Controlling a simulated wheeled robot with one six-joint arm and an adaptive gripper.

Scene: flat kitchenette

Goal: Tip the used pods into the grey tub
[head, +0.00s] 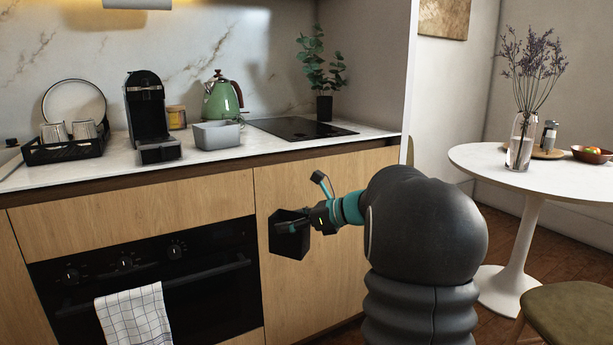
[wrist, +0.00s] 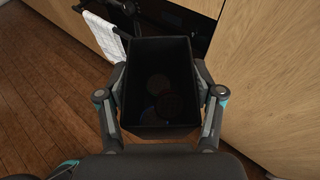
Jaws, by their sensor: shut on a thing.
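My gripper (head: 311,221) is shut on a black open box (head: 289,238), held in front of the wooden cabinet door below the counter. In the wrist view the box (wrist: 161,62) sits between the two fingers, its open top facing the camera. A few dark round pods (wrist: 168,100) lie at its bottom, dim and hard to count. The grey tub (head: 217,134) stands on the counter, right of the black coffee machine (head: 150,115). The tub's inside is mostly out of sight.
A green kettle (head: 222,98) and an amber jar (head: 176,117) stand behind the tub. A black hob (head: 302,128) lies right of it, and a dish rack (head: 66,148) stands at left. A checked towel (head: 134,318) hangs on the oven handle. The counter edge lies above my gripper.

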